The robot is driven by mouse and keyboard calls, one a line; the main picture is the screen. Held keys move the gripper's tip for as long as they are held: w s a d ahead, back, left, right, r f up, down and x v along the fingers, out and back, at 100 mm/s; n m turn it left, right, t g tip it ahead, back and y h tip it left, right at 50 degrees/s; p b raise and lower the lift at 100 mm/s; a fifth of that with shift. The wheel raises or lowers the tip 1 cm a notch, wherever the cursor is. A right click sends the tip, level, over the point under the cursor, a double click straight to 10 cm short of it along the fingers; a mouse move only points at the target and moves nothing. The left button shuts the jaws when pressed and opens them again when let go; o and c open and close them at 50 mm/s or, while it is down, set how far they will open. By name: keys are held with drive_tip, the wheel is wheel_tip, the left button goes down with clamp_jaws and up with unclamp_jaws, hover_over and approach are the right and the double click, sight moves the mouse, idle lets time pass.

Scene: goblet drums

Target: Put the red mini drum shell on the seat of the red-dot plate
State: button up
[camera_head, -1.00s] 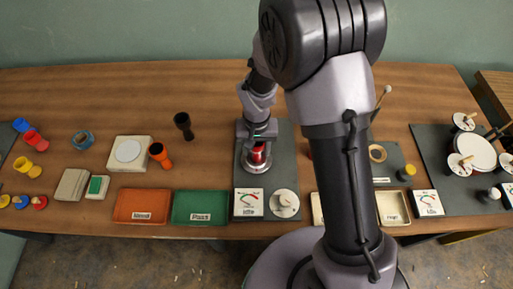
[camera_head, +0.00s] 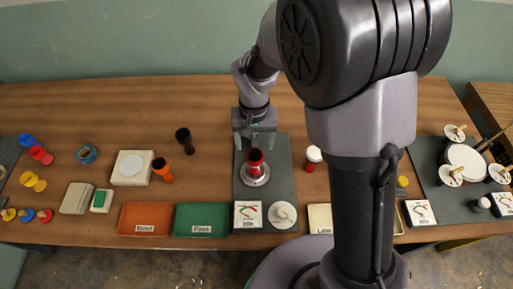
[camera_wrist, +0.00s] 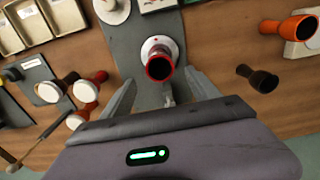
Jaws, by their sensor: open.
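The red mini drum shell (camera_head: 255,158) stands upright on the round silver plate (camera_head: 257,182) on the grey mat. In the wrist view I look into the shell's dark open mouth (camera_wrist: 160,66), and the pale plate (camera_wrist: 157,43) shows beyond it with a small red mark. My gripper (camera_head: 255,142) is open and empty, just behind the shell. In the wrist view its two fingers (camera_wrist: 160,85) are spread apart on either side, clear of the shell. The shell's foot covers the middle of the plate, so the seat itself is hidden.
An idle gauge card (camera_head: 248,214) and a white round dial (camera_head: 283,214) are on the mat's front end. Orange (camera_head: 144,219) and green (camera_head: 201,219) trays lie to the left. A black goblet shell (camera_head: 184,139) and an orange one (camera_head: 162,172) stand left of the mat.

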drive_tip(key=s+d+r+m+t, duration=0.1)
drive_tip(key=s+d+r+t, duration=0.15)
drive_tip(key=r, duration=0.75)
drive_tip(key=s+d+r+m+t+y, duration=0.1)
drive_tip(key=s+d+r, duration=0.2)
drive_tip(key=s+r, duration=0.2)
drive_tip(key=s+d+r+m+t+y, duration=0.1)
drive_tip(key=s+d+r+m+t, duration=0.1)
drive_tip(key=s+r, duration=0.3)
drive_tip(key=s+d, duration=0.1)
drive_tip(key=s, duration=0.3)
drive_tip(key=shift+s+r, duration=0.35)
drive_tip(key=shift+r, duration=0.05)
wheel_tip(320, 180, down, 7)
drive_tip(key=b, duration=0.7)
